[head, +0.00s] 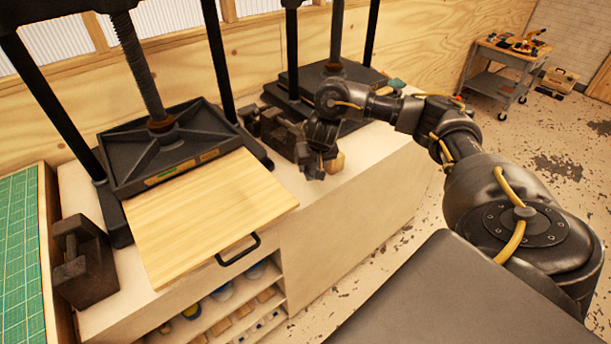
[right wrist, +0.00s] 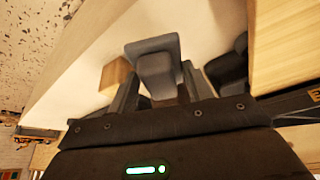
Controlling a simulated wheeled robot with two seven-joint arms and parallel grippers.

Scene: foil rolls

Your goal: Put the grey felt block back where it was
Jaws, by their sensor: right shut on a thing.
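The grey felt block (right wrist: 154,66) is between the fingers of my right gripper (right wrist: 160,88) in the right wrist view. The gripper is shut on it, over the pale bench top. In the head view my right gripper (head: 316,168) points down near the bench's front edge, beside a small wooden block. There I cannot tell the grey block apart from the dark fingers. Whether the block touches the bench is not clear. My left gripper is not in view.
The small wooden block (head: 336,162) also shows in the right wrist view (right wrist: 115,77). Dark metal pieces (head: 272,126) stand left of my gripper. A black press (head: 160,150) holds a wooden board (head: 210,215) with a handle. Another press (head: 320,75) stands behind my right arm.

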